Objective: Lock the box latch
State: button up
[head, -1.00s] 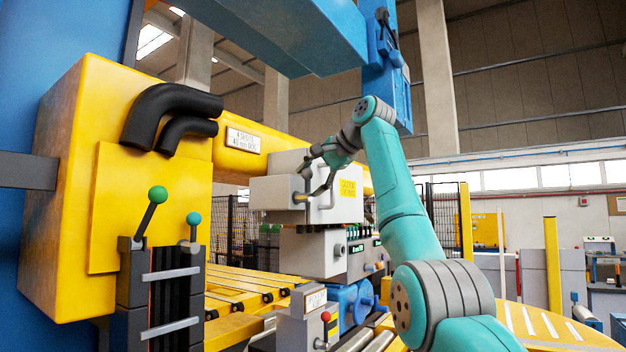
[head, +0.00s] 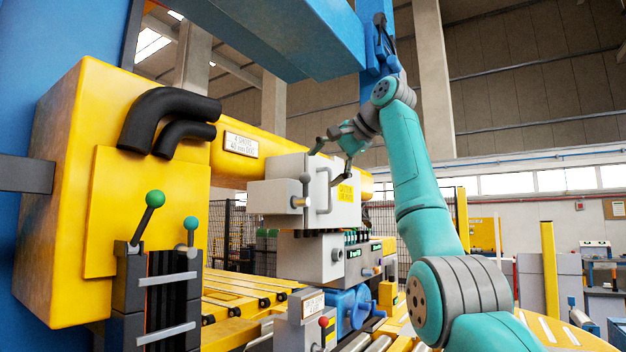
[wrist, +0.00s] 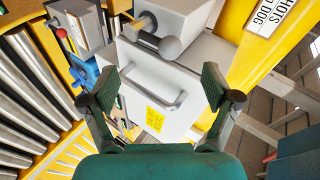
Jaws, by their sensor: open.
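The light grey box (head: 345,209) with a yellow caution label stands in the middle of the head view. Its latch (head: 305,190) is on the smaller grey block at the front, with a short lever standing up to a round grey knob. In the wrist view the latch knob (wrist: 170,47) lies between and beyond my fingertips. A bar handle (wrist: 160,102) is fixed on the box face beside it. My gripper (head: 329,164) is open and empty, apart from the latch, above and to its right; its spread fingers also show in the wrist view (wrist: 170,68).
A yellow housing (head: 150,200) with black hoses and green-knobbed levers stands at left. A red-knobbed grey control box (head: 308,322) is below the latch box. Rollers (wrist: 35,70) lie at left in the wrist view. A blue beam (head: 290,35) hangs overhead.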

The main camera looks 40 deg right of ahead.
jog(key=v, duration=0.4)
jog(key=shift+s+r, duration=0.2)
jog(key=shift+s, duration=0.15)
dwell(0.3)
